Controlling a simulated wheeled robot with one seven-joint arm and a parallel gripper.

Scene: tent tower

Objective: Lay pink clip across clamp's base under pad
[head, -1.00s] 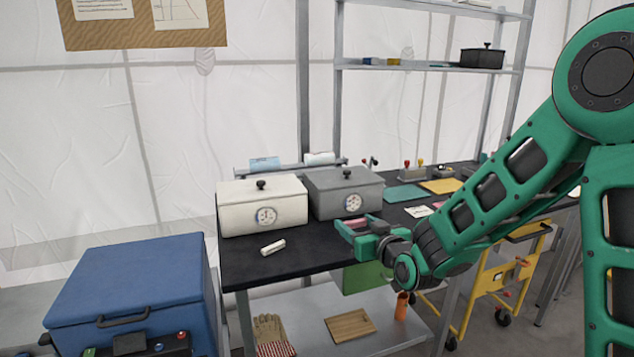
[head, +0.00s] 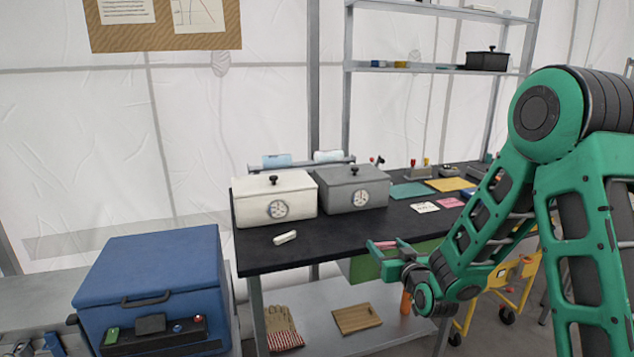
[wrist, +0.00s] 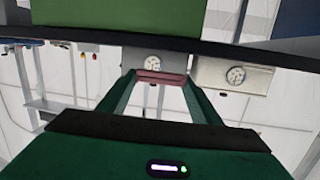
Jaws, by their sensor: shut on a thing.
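My gripper (head: 388,254) is shut on the pink clip (head: 384,244), in front of the bench's near edge in the head view. In the wrist view the clip (wrist: 160,77) lies crosswise between the two green fingertips (wrist: 160,80). I cannot pick out the clamp, its base or its pad with certainty. A small blue device (head: 53,344) is cut off at the lower left of the head view and is too unclear to name.
The black bench (head: 300,252) carries a white box (head: 250,208), a grey box (head: 370,195) and a small white piece (head: 285,237). A blue cooler (head: 150,265) stands at left. A yellow cart (head: 525,270) is at right. Gloves (head: 282,328) and a board (head: 357,318) lie on the lower shelf.

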